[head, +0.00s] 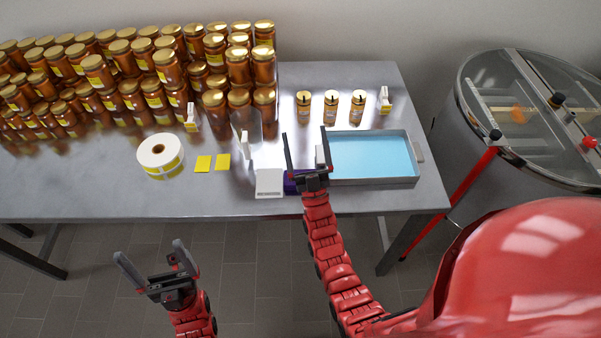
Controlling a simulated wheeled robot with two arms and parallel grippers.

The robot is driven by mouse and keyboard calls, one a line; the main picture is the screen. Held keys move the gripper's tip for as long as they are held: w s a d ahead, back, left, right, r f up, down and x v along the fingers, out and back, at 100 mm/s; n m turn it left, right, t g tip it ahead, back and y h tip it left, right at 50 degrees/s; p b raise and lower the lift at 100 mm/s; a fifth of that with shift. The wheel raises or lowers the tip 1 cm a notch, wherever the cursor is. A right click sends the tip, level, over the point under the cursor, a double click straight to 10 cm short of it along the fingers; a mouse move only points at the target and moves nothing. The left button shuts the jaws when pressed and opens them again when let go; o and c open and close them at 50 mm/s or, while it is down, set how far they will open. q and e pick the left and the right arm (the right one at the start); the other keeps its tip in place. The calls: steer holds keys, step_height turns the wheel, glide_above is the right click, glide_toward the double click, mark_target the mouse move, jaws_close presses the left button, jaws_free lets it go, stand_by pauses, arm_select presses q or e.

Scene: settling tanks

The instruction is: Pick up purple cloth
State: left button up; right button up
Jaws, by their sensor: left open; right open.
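The purple cloth (289,186) lies near the front edge of the metal table (90,195). Only a small part of it shows, because my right gripper covers the rest. My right gripper (305,140) is open, with its fingers pointing to the back of the table, and it overlaps the cloth in the picture. I cannot tell whether it touches the cloth. My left gripper (149,252) is open and empty, in front of the table's front edge over the floor.
A white block (269,182) lies just left of the cloth, and a blue-bottomed tray (374,183) is to the right. A label roll (161,155) and yellow cards (203,164) lie left. Stacked jars (130,95) fill the back left. A round tank (520,190) stands right.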

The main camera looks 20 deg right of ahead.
steer(key=w+f+n+g+p, duration=0.1)
steer(key=w+f+n+g, duration=0.35)
steer(key=w, duration=0.85)
steer(key=w+f+n+g+p, duration=0.1)
steer(key=w+f+g, duration=0.65)
steer(key=w, duration=0.65)
step_height(320, 180, up, 2)
steer(key=n+g+y+b, duration=0.1)
steer(key=n+g, duration=0.7)
steer(key=g, duration=0.8)
glide_above(288, 185)
steer(key=w+d, duration=0.2)
steer(key=d, duration=0.3)
steer(key=f+b, duration=1)
steer(key=shift+d, duration=0.2)
steer(key=shift+f+p, duration=0.65)
steer(key=shift+p, duration=0.05)
steer(key=shift+s+f+p, duration=0.15)
steer(key=shift+f+p, duration=0.25)
step_height(288, 185, down, 4)
steer(key=shift+a+r+p, duration=0.1)
steer(key=shift+r+p, duration=0.1)
steer(key=shift+p, duration=0.95)
steer(key=shift+f, duration=0.6)
